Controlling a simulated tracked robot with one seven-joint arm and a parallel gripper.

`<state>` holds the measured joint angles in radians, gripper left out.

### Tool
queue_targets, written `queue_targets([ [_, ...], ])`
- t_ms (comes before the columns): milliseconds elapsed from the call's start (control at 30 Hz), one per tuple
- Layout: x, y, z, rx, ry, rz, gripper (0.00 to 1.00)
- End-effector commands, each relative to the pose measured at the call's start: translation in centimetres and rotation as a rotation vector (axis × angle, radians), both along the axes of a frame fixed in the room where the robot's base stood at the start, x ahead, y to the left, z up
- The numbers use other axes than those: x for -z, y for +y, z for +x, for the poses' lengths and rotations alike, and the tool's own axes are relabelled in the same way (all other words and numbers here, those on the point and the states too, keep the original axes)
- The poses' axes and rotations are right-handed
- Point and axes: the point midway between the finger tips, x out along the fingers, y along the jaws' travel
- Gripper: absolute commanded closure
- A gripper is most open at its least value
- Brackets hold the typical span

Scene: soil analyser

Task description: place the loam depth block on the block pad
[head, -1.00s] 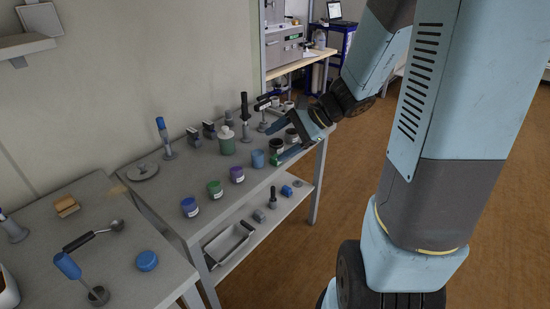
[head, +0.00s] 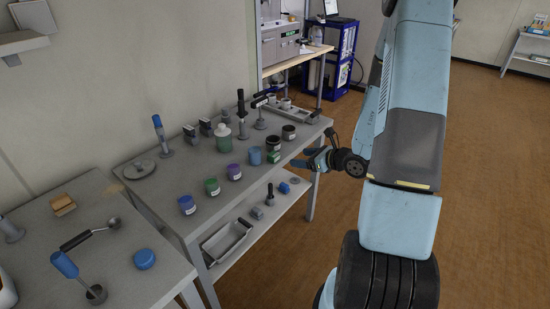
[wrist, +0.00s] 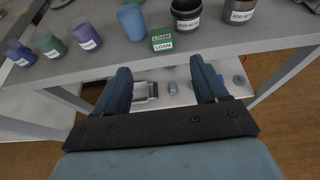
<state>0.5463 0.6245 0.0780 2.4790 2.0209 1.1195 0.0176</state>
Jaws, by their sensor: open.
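The loam depth block is a small green block with a white LOAM label. It stands at the front edge of the table in the head view (head: 273,157) and in the wrist view (wrist: 162,43). My gripper (head: 305,158) is open and empty, just off the table's front edge to the right of the block. In the wrist view my gripper (wrist: 160,68) has its two blue fingers spread, with the block beyond the gap between them, not touched. I cannot pick out the block pad with certainty.
A blue cup (head: 255,156) and dark labelled jars (head: 288,132) stand close around the block. Purple, green and blue jars stand farther left along the table (head: 175,182). A lower shelf (head: 262,222) holds a metal tray (head: 228,240) and small items. Open floor lies right.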

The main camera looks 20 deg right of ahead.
Motion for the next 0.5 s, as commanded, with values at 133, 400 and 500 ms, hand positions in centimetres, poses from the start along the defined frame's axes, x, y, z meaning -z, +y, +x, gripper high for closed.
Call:
queue_targets([
  [133, 0.9, 1.3, 1.7, -0.002, 0.0, 0.002, 0.28],
  [400, 2.6, 3.6, 5.0, -0.002, -0.001, 0.0, 0.28],
  [500, 2.9, 4.1, 5.7, -0.002, 0.0, 0.0, 0.28],
])
